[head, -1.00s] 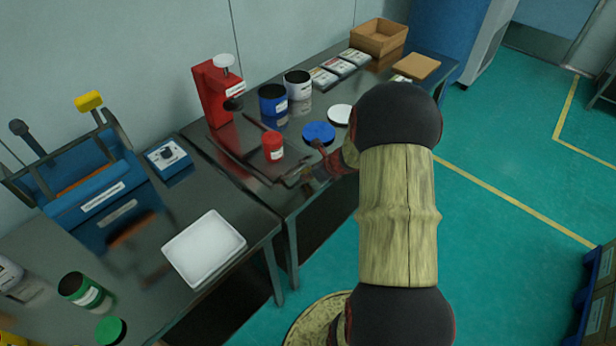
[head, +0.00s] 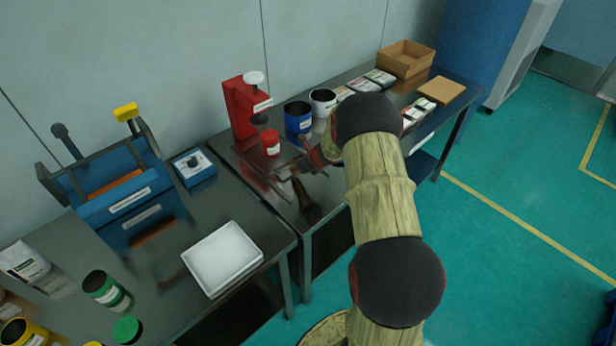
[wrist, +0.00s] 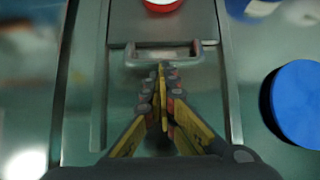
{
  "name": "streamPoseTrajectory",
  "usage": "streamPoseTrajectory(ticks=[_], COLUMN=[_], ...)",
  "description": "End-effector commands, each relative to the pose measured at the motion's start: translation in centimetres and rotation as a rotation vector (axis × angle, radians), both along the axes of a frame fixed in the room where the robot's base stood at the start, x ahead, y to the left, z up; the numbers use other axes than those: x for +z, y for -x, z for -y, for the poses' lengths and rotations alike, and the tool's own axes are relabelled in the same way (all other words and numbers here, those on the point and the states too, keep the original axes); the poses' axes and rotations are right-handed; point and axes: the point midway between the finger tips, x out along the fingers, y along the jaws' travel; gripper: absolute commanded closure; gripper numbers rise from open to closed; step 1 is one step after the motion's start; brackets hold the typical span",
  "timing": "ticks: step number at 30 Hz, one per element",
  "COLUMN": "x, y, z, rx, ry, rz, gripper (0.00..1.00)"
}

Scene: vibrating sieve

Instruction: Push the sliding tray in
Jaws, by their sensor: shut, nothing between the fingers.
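The sliding tray (wrist: 123,95) is a grey metal plate between rails, with a bar handle (wrist: 130,55) on its near edge in the wrist view. A red jar (head: 270,144) stands on the tray, close to the black spindle of the red press (head: 241,112); I cannot tell whether it is fully under it. My gripper (wrist: 163,68) is shut and empty, its yellow fingertips at the handle, touching or nearly so. In the head view my gripper (head: 284,173) is at the tray's near end, and my arm covers part of that area.
A blue jar (head: 298,117) and a white jar (head: 322,101) stand right of the press. A blue lid (wrist: 298,100) lies right of the tray. On the left table are a white tray (head: 223,257), a blue machine (head: 125,195) and a small control box (head: 194,168).

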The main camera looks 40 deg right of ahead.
Motion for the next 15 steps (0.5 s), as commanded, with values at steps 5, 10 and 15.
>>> streamPoseTrajectory(ticks=[5,10,15], x=[0.0,-0.1,-0.1], y=[-3.0,-4.7,-5.5], z=[-0.3,-0.4,-0.5], rx=[0.003,0.001,0.001], ry=[0.0,-0.001,-0.001], rz=[-0.003,-0.002,-0.002], gripper=[1.0,1.0,1.0])
